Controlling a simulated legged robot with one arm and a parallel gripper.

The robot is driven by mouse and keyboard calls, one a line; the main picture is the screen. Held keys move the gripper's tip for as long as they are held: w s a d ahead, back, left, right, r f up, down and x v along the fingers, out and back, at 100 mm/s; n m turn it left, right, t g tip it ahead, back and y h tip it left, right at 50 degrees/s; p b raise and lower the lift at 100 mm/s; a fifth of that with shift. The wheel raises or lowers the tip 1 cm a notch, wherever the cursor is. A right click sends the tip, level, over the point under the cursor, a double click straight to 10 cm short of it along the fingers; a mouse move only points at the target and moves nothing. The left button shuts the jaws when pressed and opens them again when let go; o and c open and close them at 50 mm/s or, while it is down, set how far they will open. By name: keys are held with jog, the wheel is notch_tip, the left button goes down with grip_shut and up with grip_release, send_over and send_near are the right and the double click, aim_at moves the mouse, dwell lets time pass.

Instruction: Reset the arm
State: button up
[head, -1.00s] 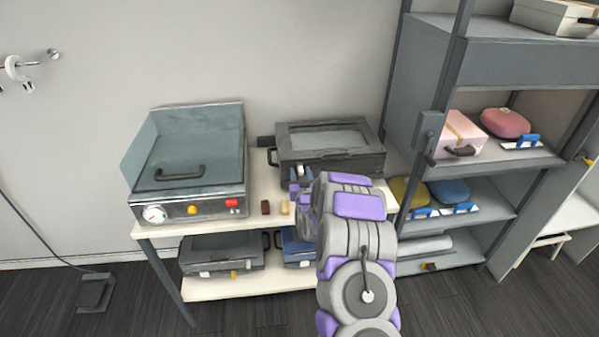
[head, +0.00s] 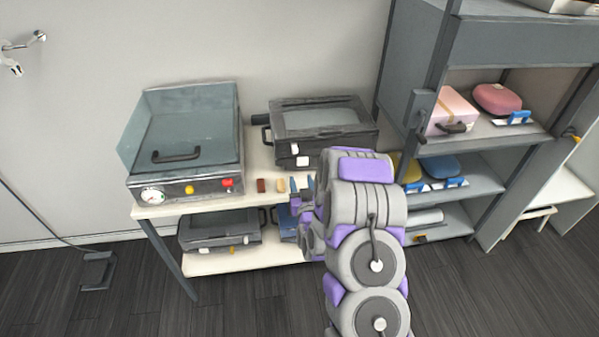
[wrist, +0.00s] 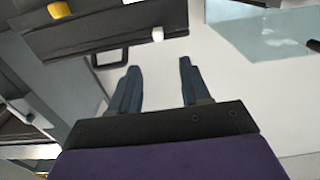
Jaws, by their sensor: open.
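My arm, grey with purple pads, rises at the lower middle right of the head view. My gripper (head: 300,188) is at its end, beside the front edge of the white table. In the wrist view my gripper (wrist: 158,82) shows two dark blue fingers spread apart with nothing between them. My arm hides part of the table's right side and lower shelf.
A glass-lidded machine (head: 186,150) and a black case (head: 322,130) stand on the white table (head: 205,207). Brown (head: 261,185) and tan (head: 281,184) blocks lie near its front edge. A grey shelving rack (head: 470,150) stands right. Dark floor (head: 240,310) is clear in front.

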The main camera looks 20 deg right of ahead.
jog(key=shift+s+a, duration=0.15)
jog(key=shift+s, duration=0.3)
jog(key=s+a+r+n+g+y, duration=0.2)
jog(key=s+a+r+g+y, duration=0.2)
jog(key=s+a+r+g, duration=0.55)
jog(key=s+r+g, duration=0.1)
jog(key=s, duration=0.9)
jog(key=s+a+r+g, duration=0.2)
jog(key=s+r+g, duration=0.2)
jog(key=s, duration=0.8)
jog(key=s+a+r+g, duration=0.2)
jog(key=s+g, duration=0.3)
jog(key=s, duration=0.7)
jog(key=shift+r+n, duration=0.3)
jog(key=shift+r, duration=0.35)
jog(key=shift+c, duration=0.3)
